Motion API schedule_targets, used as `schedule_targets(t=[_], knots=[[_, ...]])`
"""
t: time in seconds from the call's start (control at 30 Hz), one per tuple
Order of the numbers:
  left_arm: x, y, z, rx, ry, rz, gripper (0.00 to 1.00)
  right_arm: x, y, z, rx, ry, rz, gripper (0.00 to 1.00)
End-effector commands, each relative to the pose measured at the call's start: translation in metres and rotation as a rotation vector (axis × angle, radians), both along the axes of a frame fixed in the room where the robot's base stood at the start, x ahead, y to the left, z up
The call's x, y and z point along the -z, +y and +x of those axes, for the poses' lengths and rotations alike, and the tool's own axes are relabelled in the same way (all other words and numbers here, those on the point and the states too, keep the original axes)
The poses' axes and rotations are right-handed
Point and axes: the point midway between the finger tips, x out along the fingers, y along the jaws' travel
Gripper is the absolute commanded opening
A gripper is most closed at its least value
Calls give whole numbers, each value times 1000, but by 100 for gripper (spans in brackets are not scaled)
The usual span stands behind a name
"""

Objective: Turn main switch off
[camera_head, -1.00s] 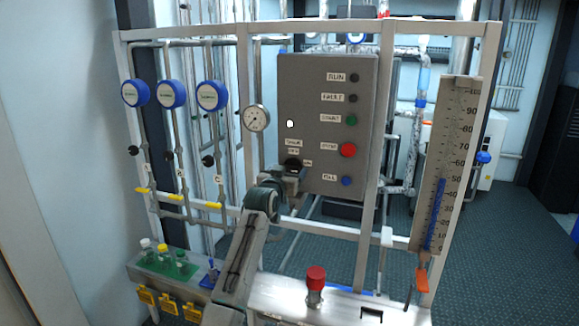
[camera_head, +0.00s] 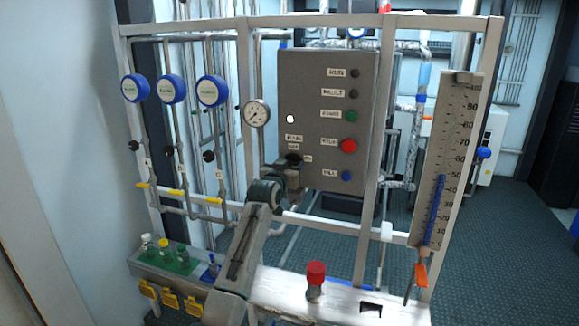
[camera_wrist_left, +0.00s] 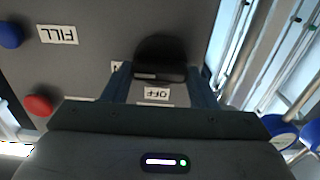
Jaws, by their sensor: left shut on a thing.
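The main switch is a black knob (camera_head: 293,158) at the lower left of the grey control panel (camera_head: 310,90). Small labels sit above it and to its right. My left gripper (camera_head: 291,170) reaches it from below and in front, and is shut on the knob. In the left wrist view the dark knob (camera_wrist_left: 160,58) lies between the two finger ends (camera_wrist_left: 160,82). The panel appears upside down there, with the OFF label (camera_wrist_left: 157,93) showing between the fingers. The knob's exact pointing direction is hard to tell. My right gripper is not in view.
Green, red (camera_head: 348,146) and blue (camera_head: 346,175) buttons line the panel's right side. A pressure gauge (camera_head: 257,113) is left of the panel. A red-capped part (camera_head: 316,273) stands on the bench below. A tall scale (camera_head: 446,160) is at the right.

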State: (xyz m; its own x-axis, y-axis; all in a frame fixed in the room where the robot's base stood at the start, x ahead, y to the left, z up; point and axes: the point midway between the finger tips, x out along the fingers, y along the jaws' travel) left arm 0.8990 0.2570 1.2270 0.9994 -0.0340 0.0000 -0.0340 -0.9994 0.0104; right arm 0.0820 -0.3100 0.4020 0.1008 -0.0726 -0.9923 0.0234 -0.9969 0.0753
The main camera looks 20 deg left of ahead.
Motion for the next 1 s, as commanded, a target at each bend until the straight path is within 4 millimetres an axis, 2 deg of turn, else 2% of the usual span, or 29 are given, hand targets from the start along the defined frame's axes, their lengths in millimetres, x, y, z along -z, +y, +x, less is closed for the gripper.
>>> schedule_targets(t=[0.37,1.0], knots=[[0,1,0,0,7,-182,30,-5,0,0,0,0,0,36],[0,3,0,0,28,-783,30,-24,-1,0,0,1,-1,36]])
